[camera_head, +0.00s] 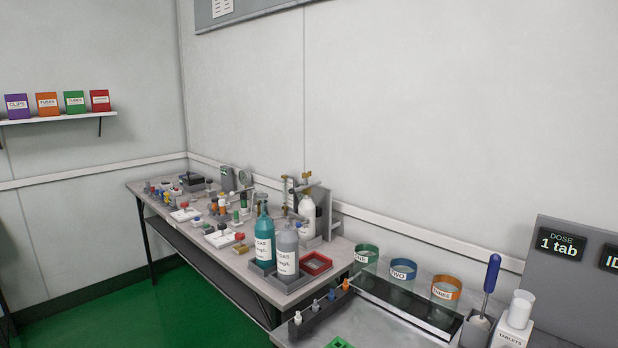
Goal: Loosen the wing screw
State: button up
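I cannot make out the wing screw for sure; the small parts on the far bench (222,275) are too small to tell apart. A teal bottle (264,242) and a grey bottle (288,240) stand upright in a grey tray at the bench's near end. A white bottle (307,212) with a brass-coloured top stands behind them beside a grey bracket (322,205). My gripper is not in view.
A red tray (316,264) sits right of the bottles. On the near bench stand green (366,257), blue (403,270) and orange-rimmed (446,288) clear containers, a blue-handled tool (491,274) and a white tablet bottle (520,310). Green floor (130,315) lies clear at the left.

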aim_at(305, 175)
jog(key=i+j+z, duration=0.2)
jog(key=i+j, duration=0.9)
jog(key=i, duration=0.1)
